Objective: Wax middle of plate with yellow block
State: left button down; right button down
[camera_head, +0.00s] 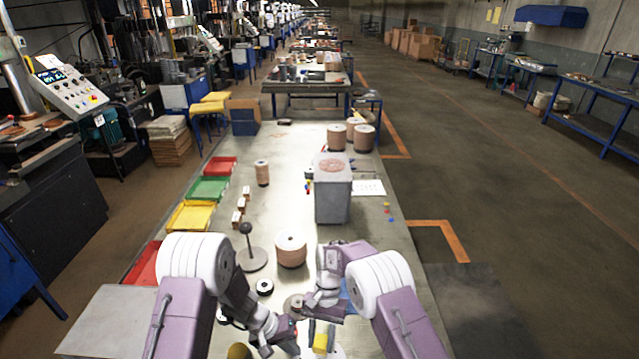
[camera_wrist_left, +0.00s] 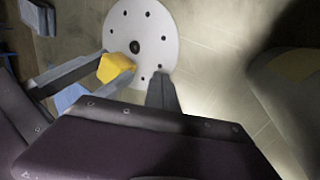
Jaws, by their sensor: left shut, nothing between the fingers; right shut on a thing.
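The plate is a white disc with a ring of small holes and a dark centre hole (camera_wrist_left: 148,28). It shows at the top of the left wrist view, and only a pale part shows at the bottom edge of the head view (camera_head: 337,353). The yellow block (camera_wrist_left: 117,66) is between the grey fingers of my right gripper (camera_head: 320,336). The block overlaps the plate's lower-left part in the left wrist view; I cannot tell whether it touches. My left gripper (camera_wrist_left: 162,93) is shut and empty, close to the plate's lower edge in that view.
A copper-coloured spool (camera_head: 291,252) and a stand with a black knob (camera_head: 250,256) are just beyond my arms. A grey bin (camera_head: 333,195) stands further back. Red, green and yellow trays (camera_head: 190,216) line the left edge. Bench (camera_head: 285,190) between them is partly clear.

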jog(key=shift+f, duration=0.55)
